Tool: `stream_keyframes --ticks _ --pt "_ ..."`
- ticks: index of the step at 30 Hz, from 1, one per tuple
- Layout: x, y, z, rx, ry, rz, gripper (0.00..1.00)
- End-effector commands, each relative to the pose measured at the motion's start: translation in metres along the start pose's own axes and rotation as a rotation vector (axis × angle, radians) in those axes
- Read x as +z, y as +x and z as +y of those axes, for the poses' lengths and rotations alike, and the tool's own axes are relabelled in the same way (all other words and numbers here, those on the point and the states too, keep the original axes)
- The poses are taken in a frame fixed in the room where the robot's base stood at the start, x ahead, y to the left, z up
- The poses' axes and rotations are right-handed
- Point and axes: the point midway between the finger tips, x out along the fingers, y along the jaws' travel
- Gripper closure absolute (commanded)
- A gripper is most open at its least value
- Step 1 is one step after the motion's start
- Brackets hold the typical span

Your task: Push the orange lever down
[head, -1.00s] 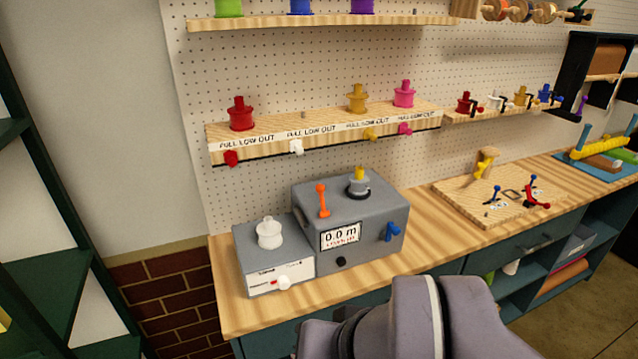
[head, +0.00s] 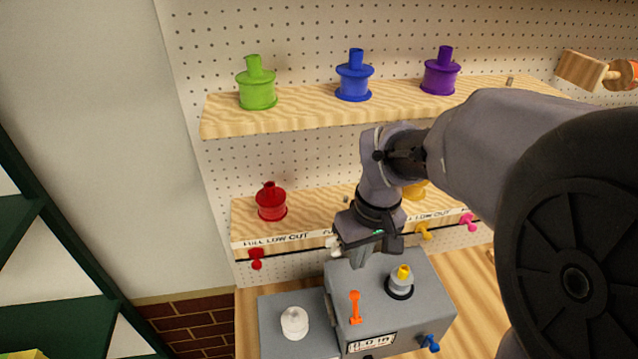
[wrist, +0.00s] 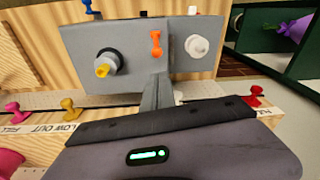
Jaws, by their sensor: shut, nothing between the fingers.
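The orange lever (head: 355,307) stands up from the top of the grey machine box (head: 425,290), left of a nozzle with a yellow tip (head: 403,273). The lever also shows in the wrist view (wrist: 155,43), just beyond my fingertips. My gripper (head: 357,258) is shut and empty, pointing down above the back of the box, behind the lever and apart from it in the head view. In the wrist view my closed fingers (wrist: 158,88) reach toward the box. The box's front display (head: 372,343) is partly cut off.
A smaller grey box with a white knob (head: 294,322) stands to the left. The low shelf (head: 320,208) with red, yellow and pink knobs runs close behind my gripper. Green, blue and purple spools (head: 440,72) stand on the upper shelf.

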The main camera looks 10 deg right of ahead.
Motion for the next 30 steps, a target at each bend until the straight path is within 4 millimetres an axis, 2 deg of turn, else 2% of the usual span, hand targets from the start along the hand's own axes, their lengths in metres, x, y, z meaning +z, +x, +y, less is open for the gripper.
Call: stream_keyframes --ticks 5,15,18,23,30 --pt "0.000 0.008 0.000 -0.001 0.000 -0.001 1.00" --pt "0.001 0.075 -0.001 -0.001 0.002 -0.003 1.00" --pt "0.000 0.089 0.000 0.000 0.001 -0.001 1.00" --pt "0.000 0.099 0.000 0.000 0.001 0.001 1.00" --pt "0.000 0.100 0.000 0.000 0.002 0.001 1.00"
